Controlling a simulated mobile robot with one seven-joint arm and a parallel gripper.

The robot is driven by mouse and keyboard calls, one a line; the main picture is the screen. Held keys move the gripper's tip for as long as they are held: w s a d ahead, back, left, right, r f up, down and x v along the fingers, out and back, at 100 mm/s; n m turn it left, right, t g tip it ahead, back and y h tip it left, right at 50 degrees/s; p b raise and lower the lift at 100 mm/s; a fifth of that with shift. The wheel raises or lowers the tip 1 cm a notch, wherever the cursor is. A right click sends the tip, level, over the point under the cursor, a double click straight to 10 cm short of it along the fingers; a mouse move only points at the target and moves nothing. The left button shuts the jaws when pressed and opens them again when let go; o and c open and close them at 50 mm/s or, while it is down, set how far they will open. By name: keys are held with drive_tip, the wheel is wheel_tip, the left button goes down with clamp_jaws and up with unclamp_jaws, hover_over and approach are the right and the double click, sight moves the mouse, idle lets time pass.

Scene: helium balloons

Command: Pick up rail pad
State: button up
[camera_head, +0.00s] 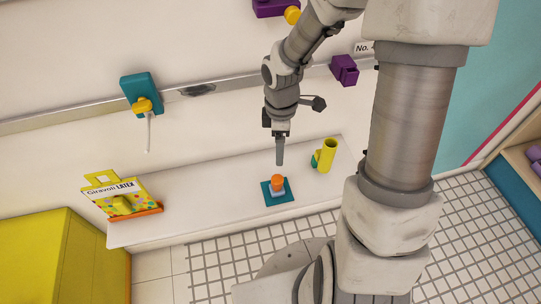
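No label marks a rail pad. A flat dark grey patch (198,89) lies on the grey rail (90,112) along the wall, just right of a teal block (142,94); it may be the pad. A small teal square pad (267,194) lies on the white shelf, with an orange and pale piece (277,184) standing on it. My gripper (280,162) points down above this piece in the picture, right of and below the dark patch. Its fingers show as one narrow grey bar, so I cannot tell their opening. I see nothing held in it.
A yellow cylinder (325,155) stands right of the teal pad. A colourful Giravolt Latex packet (118,193) stands at the shelf's left end. A purple block (344,70) is on the wall at right. A yellow cabinet (55,255) fills the lower left. The shelf's middle left is clear.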

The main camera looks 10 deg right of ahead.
sight(277, 179)
wheel_tip(277, 179, down, 18)
drive_tip(key=b, duration=0.5)
drive_tip(key=shift+a+r, duration=0.1)
drive_tip(key=shift+c, duration=0.2)
clamp_jaws()
